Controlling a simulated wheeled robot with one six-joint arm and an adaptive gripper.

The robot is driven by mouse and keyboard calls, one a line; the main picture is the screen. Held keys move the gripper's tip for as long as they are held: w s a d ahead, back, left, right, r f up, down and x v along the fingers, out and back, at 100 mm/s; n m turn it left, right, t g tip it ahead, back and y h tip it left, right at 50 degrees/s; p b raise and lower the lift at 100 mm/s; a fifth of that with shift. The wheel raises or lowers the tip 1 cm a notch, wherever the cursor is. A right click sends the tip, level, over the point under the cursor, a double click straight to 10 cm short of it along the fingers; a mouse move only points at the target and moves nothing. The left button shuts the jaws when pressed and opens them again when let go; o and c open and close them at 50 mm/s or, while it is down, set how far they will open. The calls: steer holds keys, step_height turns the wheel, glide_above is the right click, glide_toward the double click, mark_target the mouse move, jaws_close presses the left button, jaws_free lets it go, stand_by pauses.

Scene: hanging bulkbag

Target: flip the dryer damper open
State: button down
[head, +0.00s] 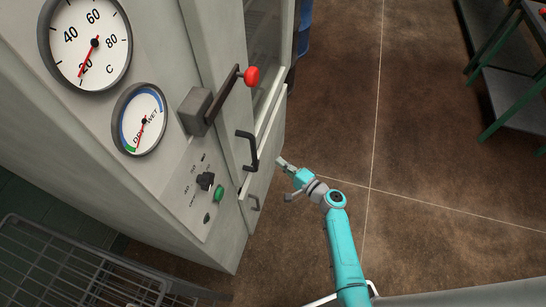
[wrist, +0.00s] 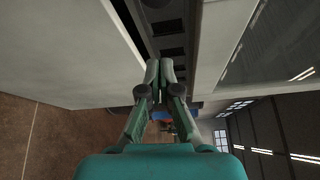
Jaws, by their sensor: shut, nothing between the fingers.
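The dryer (head: 172,40) is a pale grey cabinet at the left of the head view. Its damper looks to be the dark lever (head: 222,94) with a red knob (head: 252,76), standing out from a grey box (head: 198,110) on the cabinet's face and slanting up to the right. My gripper (head: 281,161) is in front of the cabinet, below and to the right of the red knob and apart from it. In the wrist view its fingers (wrist: 160,68) are together and empty, pointing along a pale panel with dark slots. The lever is not clearly visible there.
A black door handle (head: 247,150) sits between the lever and my gripper. Two dials, a knob and a green button (head: 219,193) are on the panel. A wire rack (head: 70,265) stands lower left, a green-framed bench (head: 500,75) upper right. The brown floor between is clear.

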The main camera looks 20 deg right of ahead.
steer(key=shift+v, duration=2.05)
steer(key=shift+w, duration=0.1)
steer(key=s+a+f+n+g+h, duration=0.2)
steer(key=s+h, duration=0.1)
steer(key=s, duration=1)
steer(key=s+a+f+n+g+h, duration=0.2)
steer(key=s+f+n+h, duration=0.1)
steer(key=s, duration=0.9)
steer(key=s+r+n+t, duration=0.1)
steer(key=s+r+n, duration=0.2)
steer(key=s+r, duration=0.2)
steer(key=s+r+n+t+h, duration=0.1)
steer(key=s+r+n, duration=0.2)
steer(key=r, duration=0.9)
steer(key=s+r+n+t, duration=0.1)
steer(key=s+r+n, duration=0.2)
steer(key=s+r, duration=0.4)
step_height(320, 180, up, 2)
steer(key=shift+s+d+h, duration=0.25)
steer(key=shift+d+h, duration=0.15)
steer(key=shift+d, duration=0.05)
